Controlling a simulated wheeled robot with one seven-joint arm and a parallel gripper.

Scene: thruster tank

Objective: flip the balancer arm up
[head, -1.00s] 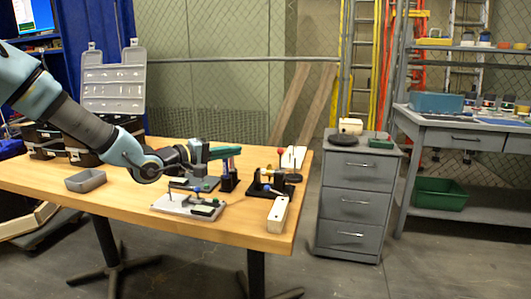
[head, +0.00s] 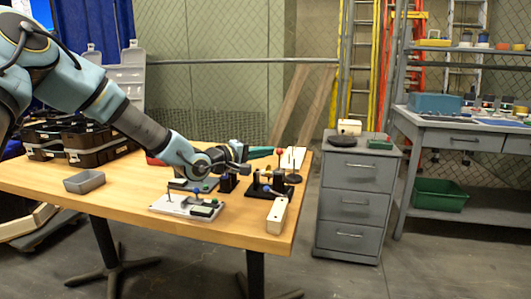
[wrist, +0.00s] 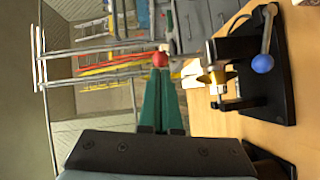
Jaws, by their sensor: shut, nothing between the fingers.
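My gripper (head: 269,151) has green fingers, shut and empty, pointing right above the far right of the table. In the wrist view my gripper (wrist: 161,76) ends close to a red ball (wrist: 160,59); I cannot tell whether they touch. The red ball (head: 280,152) stands high above the table in the head view. Below it is a black fixture (head: 270,192) with a blue ball. The wrist view shows this black fixture (wrist: 276,92) at right, with a blue-knobbed lever (wrist: 267,38) and a brass part (wrist: 212,77). Which part is the balancer arm is unclear.
A grey plate with small fittings (head: 172,207) and a pale block (head: 277,214) lie nearer the table's front edge. A grey drawer cabinet (head: 356,205) stands beyond the table's right end.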

